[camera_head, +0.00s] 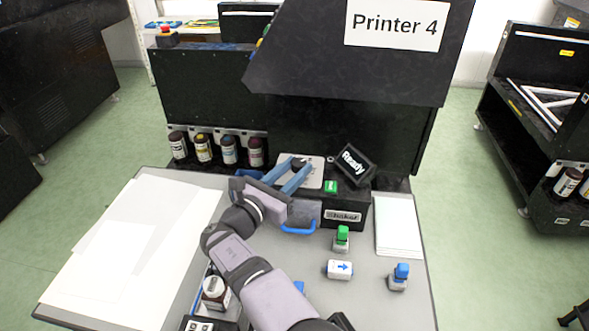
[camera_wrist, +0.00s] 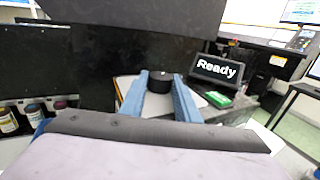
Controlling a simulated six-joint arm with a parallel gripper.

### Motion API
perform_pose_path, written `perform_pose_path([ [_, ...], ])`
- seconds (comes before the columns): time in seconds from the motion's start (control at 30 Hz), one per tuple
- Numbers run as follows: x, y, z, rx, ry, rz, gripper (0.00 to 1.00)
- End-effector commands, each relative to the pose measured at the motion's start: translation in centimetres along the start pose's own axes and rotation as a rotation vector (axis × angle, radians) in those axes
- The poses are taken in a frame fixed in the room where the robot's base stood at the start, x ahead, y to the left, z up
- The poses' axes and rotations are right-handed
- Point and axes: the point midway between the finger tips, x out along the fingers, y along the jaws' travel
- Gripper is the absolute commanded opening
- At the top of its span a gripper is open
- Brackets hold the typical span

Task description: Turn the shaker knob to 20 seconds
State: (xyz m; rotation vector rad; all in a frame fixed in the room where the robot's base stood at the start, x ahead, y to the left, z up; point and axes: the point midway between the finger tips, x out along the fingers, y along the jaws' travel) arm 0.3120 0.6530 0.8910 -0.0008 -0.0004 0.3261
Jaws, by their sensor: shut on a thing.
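The shaker (camera_head: 360,208) is a dark box with a grey top plate and a label on its front. The knob's angle and any marked seconds cannot be read.
Several ink bottles (camera_head: 203,149) stand in a row under the printer at the left. White paper sheets (camera_head: 130,245) cover the table's left. Green (camera_head: 341,238) and blue (camera_head: 399,277) topped items stand at the front right, with a white arrow block (camera_head: 340,269) between. A blue handle (camera_head: 298,230) projects nearby.

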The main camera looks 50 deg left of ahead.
Motion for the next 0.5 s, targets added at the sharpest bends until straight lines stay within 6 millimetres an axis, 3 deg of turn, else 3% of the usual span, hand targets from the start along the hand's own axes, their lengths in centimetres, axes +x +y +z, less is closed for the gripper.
perform_pose_path([
  [0.03, 0.01, 0.02, 0.24, 0.003, -0.003, 0.001, 0.36],
  [0.1, 0.01, 0.02, 0.21, 0.002, -0.002, 0.001, 0.48],
  [0.5, -0.58, 0.05, 0.00, 0.000, 0.000, 0.001, 0.48],
])
